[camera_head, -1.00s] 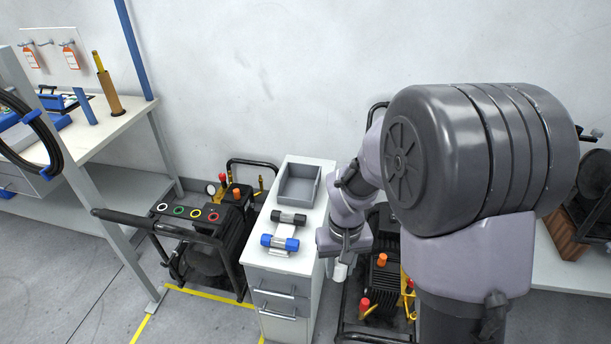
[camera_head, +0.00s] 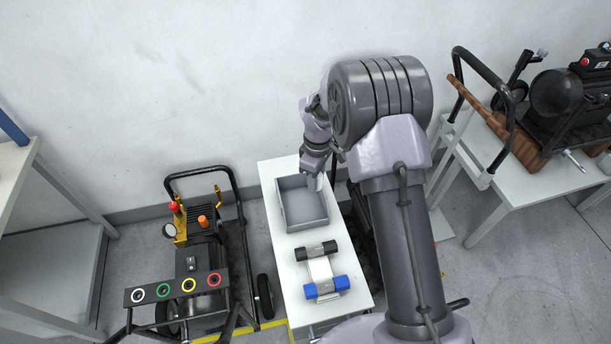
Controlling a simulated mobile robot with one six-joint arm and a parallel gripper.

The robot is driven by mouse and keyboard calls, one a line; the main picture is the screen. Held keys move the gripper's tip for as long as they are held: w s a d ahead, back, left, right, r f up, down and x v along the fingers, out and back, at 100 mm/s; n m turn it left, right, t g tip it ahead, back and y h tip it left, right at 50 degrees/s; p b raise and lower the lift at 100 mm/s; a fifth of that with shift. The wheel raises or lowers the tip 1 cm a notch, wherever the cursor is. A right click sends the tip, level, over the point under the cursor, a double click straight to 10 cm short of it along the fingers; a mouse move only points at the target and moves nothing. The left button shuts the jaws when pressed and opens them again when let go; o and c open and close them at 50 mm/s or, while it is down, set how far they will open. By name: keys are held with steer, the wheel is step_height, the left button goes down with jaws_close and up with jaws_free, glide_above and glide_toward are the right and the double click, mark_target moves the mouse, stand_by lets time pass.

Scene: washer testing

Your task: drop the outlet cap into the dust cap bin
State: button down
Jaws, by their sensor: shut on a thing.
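The dust cap bin is the open grey tray (camera_head: 290,226) on the white cabinet top. Its visible floor looks empty. My gripper (camera_head: 318,183) points down at the bin's far right corner, over or just beside the right wall; I cannot tell its exact height. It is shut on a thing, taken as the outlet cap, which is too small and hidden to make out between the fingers.
A stand with a black-ended roller (camera_head: 316,251) and a blue-ended roller (camera_head: 326,287) sits in front of the bin. A pressure washer (camera_head: 200,262) with an orange cap (camera_head: 203,221) stands left of the cabinet. A white table (camera_head: 560,185) stands right.

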steer(key=w+a+f+n+b, duration=0.1)
steer(key=f, duration=0.2)
steer(key=w+a+f+n, duration=0.1)
steer(key=f+n, duration=0.1)
steer(key=f, duration=0.1)
steer(key=w+a+f+n+b, duration=0.1)
steer(key=w+a+f+n, duration=0.1)
steer(key=f, duration=0.1)
steer(key=shift+f+b, duration=0.1)
steer(key=shift+b, duration=0.25)
steer(key=c, duration=0.9)
jaws_free()
steer(key=shift+c, duration=0.2)
step_height(320, 180, up, 18)
steer(key=p, duration=0.5)
steer(key=shift+f, duration=0.15)
